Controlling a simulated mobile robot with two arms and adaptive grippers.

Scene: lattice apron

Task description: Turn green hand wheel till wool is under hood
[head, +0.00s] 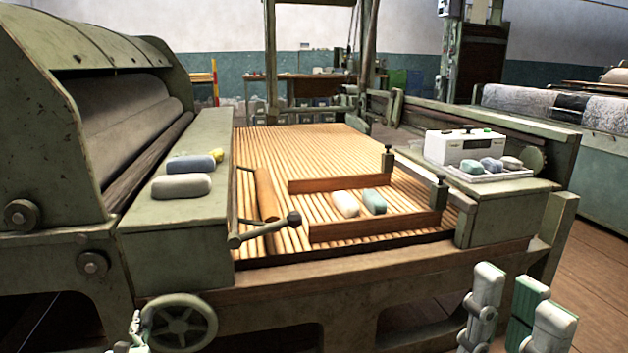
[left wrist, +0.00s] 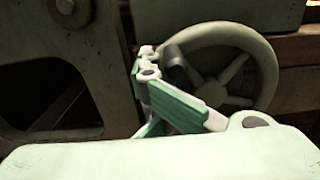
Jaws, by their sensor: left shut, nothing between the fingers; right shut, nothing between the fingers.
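The green hand wheel (head: 180,322) is on the machine's front at lower left. In the left wrist view the wheel (left wrist: 268,75) has spokes and a dark handle peg (left wrist: 175,64). My left gripper (head: 136,330) is shut and empty at the wheel's left edge; in the left wrist view its fingers (left wrist: 149,68) are beside the peg, contact unclear. A cream wool roll (head: 345,204) and a blue-green one (head: 374,202) lie on the slatted apron (head: 300,150). The curved green hood (head: 35,110) is at left, apart from them. My right gripper (head: 510,295) is shut and empty at lower right.
Wooden rails (head: 375,228) flank the wool. A black-knobbed lever (head: 293,219) sticks out at the apron's front left. Grey (head: 181,187) and blue (head: 190,164) rolls lie on the left ledge. A white box (head: 462,146) and a tray of rolls (head: 520,174) stand on the right ledge.

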